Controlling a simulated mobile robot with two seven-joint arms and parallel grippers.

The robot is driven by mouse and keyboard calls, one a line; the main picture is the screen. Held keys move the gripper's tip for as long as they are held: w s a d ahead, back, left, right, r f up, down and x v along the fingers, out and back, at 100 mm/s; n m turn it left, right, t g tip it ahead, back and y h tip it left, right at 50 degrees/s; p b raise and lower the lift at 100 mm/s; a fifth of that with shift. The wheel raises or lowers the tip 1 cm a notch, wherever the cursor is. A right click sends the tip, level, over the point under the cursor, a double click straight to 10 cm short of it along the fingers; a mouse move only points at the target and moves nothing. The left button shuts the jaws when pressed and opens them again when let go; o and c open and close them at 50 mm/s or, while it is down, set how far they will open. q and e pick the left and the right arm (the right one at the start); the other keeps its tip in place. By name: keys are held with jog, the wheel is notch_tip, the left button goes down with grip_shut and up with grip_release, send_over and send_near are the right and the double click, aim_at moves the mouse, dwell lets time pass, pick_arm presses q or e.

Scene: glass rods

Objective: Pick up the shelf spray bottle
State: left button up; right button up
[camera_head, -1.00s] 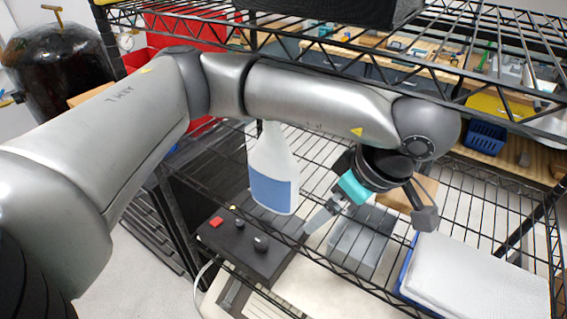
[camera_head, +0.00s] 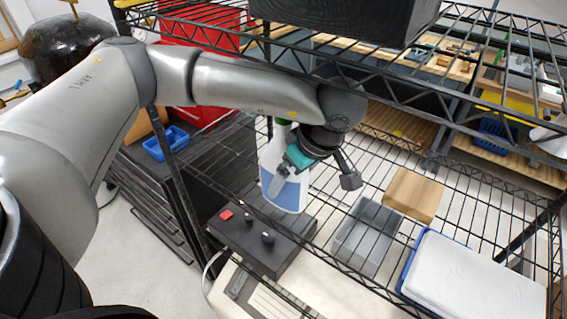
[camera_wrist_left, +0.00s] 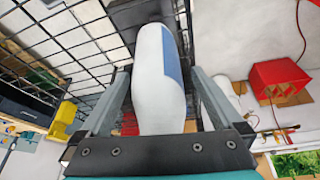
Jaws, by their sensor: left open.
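The spray bottle (camera_head: 290,193) is white with a blue label and stands upright on the wire shelf. In the head view my left gripper (camera_head: 279,180) is in front of its upper part and hides some of it. In the left wrist view the bottle (camera_wrist_left: 158,80) lies between the two fingers of my left gripper (camera_wrist_left: 158,92). The fingers are open, one on each side of the bottle, with a gap visible at least on the right side. My right gripper does not show.
A black box with knobs (camera_head: 262,240) is just in front of the bottle. A clear bin (camera_head: 366,236), a wooden block (camera_head: 413,194) and a white-topped blue tray (camera_head: 470,275) are to the right. The upper wire shelf (camera_head: 400,75) is close above my arm.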

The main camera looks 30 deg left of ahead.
pick_arm(q)
jog(key=shift+f, duration=0.1)
jog(key=shift+c, duration=0.2)
grip_shut()
dwell(0.5)
jog(key=shift+w, duration=0.1)
